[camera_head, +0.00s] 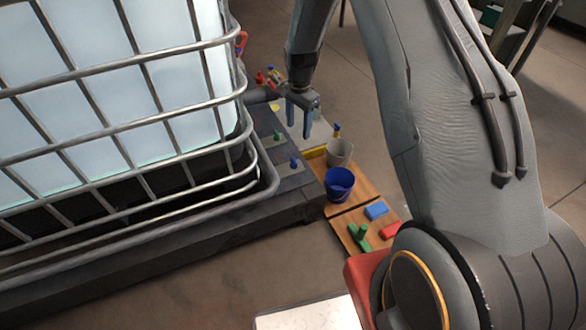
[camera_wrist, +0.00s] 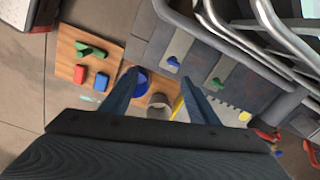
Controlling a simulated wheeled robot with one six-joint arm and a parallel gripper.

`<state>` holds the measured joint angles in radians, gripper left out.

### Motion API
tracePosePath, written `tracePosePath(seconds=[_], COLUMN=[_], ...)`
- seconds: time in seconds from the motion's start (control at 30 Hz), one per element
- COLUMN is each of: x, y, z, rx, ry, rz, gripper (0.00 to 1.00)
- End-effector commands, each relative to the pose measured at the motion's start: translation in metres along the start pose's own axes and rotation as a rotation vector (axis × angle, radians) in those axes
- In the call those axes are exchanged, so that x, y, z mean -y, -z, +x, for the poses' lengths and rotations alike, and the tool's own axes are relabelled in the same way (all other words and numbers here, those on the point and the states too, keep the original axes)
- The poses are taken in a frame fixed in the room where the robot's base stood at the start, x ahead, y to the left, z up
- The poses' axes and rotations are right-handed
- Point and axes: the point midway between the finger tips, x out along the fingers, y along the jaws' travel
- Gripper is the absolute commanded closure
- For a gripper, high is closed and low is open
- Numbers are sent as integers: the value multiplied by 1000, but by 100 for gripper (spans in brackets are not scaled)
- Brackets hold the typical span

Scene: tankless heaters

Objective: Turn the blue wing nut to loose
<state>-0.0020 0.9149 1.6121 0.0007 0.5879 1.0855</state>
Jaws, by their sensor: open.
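The blue wing nut (camera_head: 294,163) stands on a grey plate at the side of the dark pallet base, below the caged tank. It also shows in the wrist view (camera_wrist: 173,61), upper middle. A green wing nut (camera_head: 277,136) stands on a neighbouring plate and shows in the wrist view (camera_wrist: 217,82) to the right of the blue one. My gripper (camera_head: 299,130) is open and empty, fingers pointing down. In the wrist view my gripper (camera_wrist: 158,77) has its two fingers spread, with the blue wing nut beyond them. No contact with either wing nut shows.
The metal-caged tank (camera_head: 120,75) closes off the left. A blue bucket (camera_head: 340,185) and a grey bucket (camera_head: 339,152) stand on wooden boards beside the base. Blue (camera_head: 376,210), red (camera_head: 390,230) and green (camera_head: 359,236) pieces lie nearer. Small coloured items (camera_head: 268,77) stand farther back.

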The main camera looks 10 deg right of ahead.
Motion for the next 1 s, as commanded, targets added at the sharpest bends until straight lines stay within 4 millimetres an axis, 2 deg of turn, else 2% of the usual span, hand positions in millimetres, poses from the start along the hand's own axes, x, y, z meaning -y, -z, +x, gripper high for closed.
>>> tracePosePath(seconds=[0.03, 0.1, 0.2, 0.3, 0.4, 0.5, 0.67, 1.0], x=[11, 22, 34, 43, 48, 51, 50, 49], y=[6, 12, 18, 23, 26, 27, 27, 26], z=[37, 69, 108, 137, 155, 164, 180, 229], rx=[3, 5, 7, 8, 8, 8, 9, 9], ry=[-6, -11, -17, -21, -23, -25, -27, -26], rz=[41, 100, 173, 230, 268, 286, 293, 291], gripper=[45, 45, 45, 45, 45, 45, 45, 45])
